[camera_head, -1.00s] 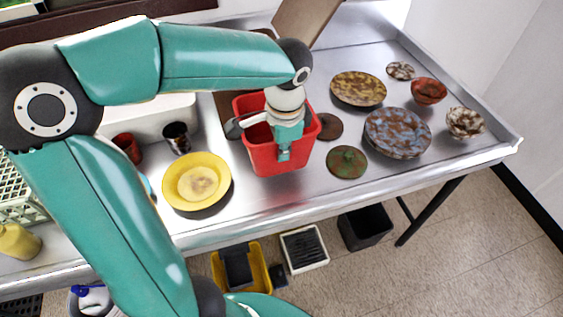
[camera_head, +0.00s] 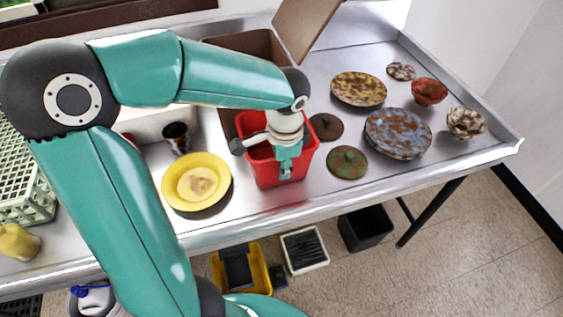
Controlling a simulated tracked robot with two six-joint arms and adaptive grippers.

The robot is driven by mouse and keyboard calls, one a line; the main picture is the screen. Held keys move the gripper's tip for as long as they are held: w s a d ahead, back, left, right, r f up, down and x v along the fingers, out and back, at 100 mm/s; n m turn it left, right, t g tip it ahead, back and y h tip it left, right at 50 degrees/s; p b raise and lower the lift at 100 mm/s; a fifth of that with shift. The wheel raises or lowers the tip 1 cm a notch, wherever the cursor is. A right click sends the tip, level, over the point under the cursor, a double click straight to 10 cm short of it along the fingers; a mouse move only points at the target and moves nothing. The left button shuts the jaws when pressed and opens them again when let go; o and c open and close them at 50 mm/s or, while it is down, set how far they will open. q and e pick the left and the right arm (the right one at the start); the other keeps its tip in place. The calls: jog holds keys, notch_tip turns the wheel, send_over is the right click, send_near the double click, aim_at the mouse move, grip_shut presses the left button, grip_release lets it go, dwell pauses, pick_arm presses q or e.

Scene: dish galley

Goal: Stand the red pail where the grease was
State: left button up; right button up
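The red pail (camera_head: 262,169) is upright at the front middle of the metal counter, just right of the yellow plate. My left gripper (camera_head: 288,172) reaches down over the pail, with a finger against the inside of its front wall. It appears shut on the pail's wall, since the two have moved together; the other finger is hard to make out. I cannot tell whether the pail's base touches the counter. I see no clear patch of grease. My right gripper is out of view.
A yellow plate (camera_head: 197,183) lies left of the pail. A green disc (camera_head: 347,163) and a brown disc (camera_head: 326,127) lie to its right, near several plates and bowls. A cardboard box (camera_head: 248,43) stands behind. The counter's front edge (camera_head: 330,199) is close.

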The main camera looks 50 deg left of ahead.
pick_arm(q)
jog(key=shift+r, duration=0.15)
notch_tip(320, 180, up, 12)
jog(key=d, duration=0.1)
jog(key=shift+s, duration=0.3)
dwell(0.7)
